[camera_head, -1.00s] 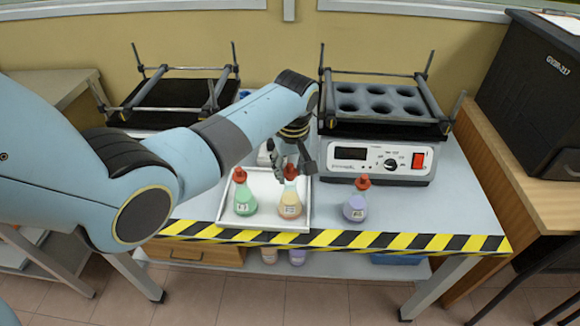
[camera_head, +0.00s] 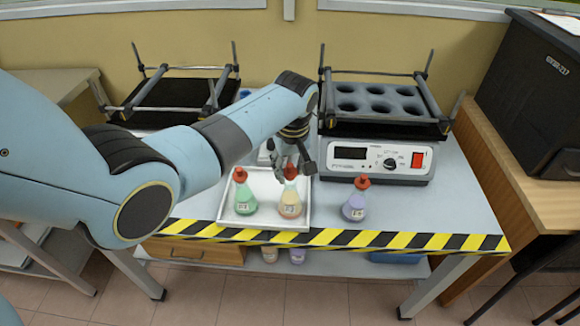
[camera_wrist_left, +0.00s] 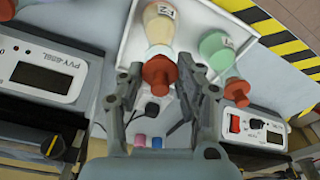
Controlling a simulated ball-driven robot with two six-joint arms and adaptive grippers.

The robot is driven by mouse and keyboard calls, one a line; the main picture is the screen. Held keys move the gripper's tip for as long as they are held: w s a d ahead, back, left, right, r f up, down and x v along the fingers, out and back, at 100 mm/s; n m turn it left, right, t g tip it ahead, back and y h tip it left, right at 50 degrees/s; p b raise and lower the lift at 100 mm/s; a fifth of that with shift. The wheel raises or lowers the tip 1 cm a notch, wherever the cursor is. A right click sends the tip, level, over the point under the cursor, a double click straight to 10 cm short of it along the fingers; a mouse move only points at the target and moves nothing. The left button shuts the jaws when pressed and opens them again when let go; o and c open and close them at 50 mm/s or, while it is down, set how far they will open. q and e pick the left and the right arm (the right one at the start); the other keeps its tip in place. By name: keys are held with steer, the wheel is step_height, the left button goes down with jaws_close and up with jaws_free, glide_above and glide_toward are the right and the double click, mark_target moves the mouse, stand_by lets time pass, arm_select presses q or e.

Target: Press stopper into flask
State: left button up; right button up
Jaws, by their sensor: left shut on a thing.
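An orange-tinted flask (camera_head: 290,205) with a red stopper (camera_head: 290,171) stands upright in the white tray. My left gripper (camera_head: 287,160) is directly above it, shut on the red stopper. In the left wrist view the fingers (camera_wrist_left: 160,74) sit on both sides of the stopper, which is at the mouth of the flask (camera_wrist_left: 160,28). How deep the stopper sits in the neck cannot be told. A green flask (camera_head: 245,202) with a red stopper stands beside it in the tray. My right gripper is out of view.
The white tray (camera_head: 305,190) lies on the table (camera_head: 420,210). A purple flask (camera_head: 355,206) with a red stopper stands right of it. A shaker (camera_head: 380,158) with a holed platform stands behind; another dark platform (camera_head: 175,95) is at left. The table's right front is clear.

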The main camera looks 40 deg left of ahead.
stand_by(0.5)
arm_select(q)
steer(key=shift+f+p, duration=0.15)
steer(key=shift+p, duration=0.25)
stand_by(0.6)
stand_by(0.5)
stand_by(0.3)
steer(key=o, duration=0.8)
steer(key=shift+o, duration=0.5)
steer(key=o, duration=0.4)
steer(key=shift+p, duration=0.3)
